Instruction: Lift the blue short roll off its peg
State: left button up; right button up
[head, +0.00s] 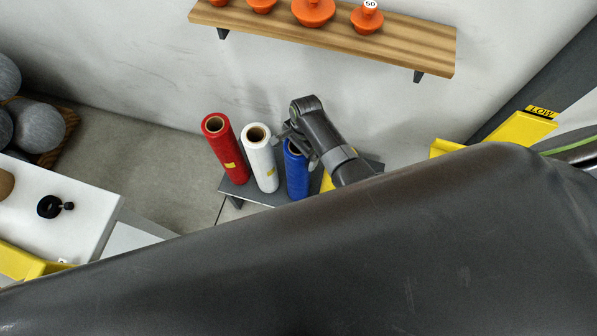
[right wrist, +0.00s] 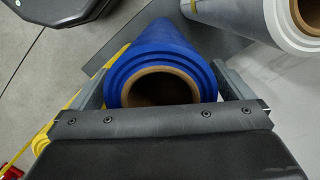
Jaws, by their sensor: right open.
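The blue short roll (head: 297,175) stands upright on a low dark stand, to the right of the white roll. My right gripper (head: 293,142) is at its top in the head view. In the right wrist view the blue roll (right wrist: 165,60) lies between the two open fingers (right wrist: 160,92), with its brown core facing me. The fingers sit on either side of the roll's top end; I cannot tell whether they touch it. The peg is not visible inside the core. My left gripper is not in view.
A red roll (head: 224,150) and a white roll (head: 261,160) stand left of the blue one on the stand (head: 238,190). A wooden shelf (head: 420,45) with orange weights hangs on the wall above. Part of my own body fills the lower foreground.

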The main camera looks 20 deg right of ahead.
jog(key=shift+a+f, duration=0.1)
jog(key=shift+f, duration=0.7)
jog(key=c, duration=1.9)
jog(key=shift+w+r, duration=0.15)
jog(key=shift+c, duration=0.6)
notch_tip(320, 180, up, 10)
jog(key=p, duration=0.2)
jog(key=shift+r, duration=0.15)
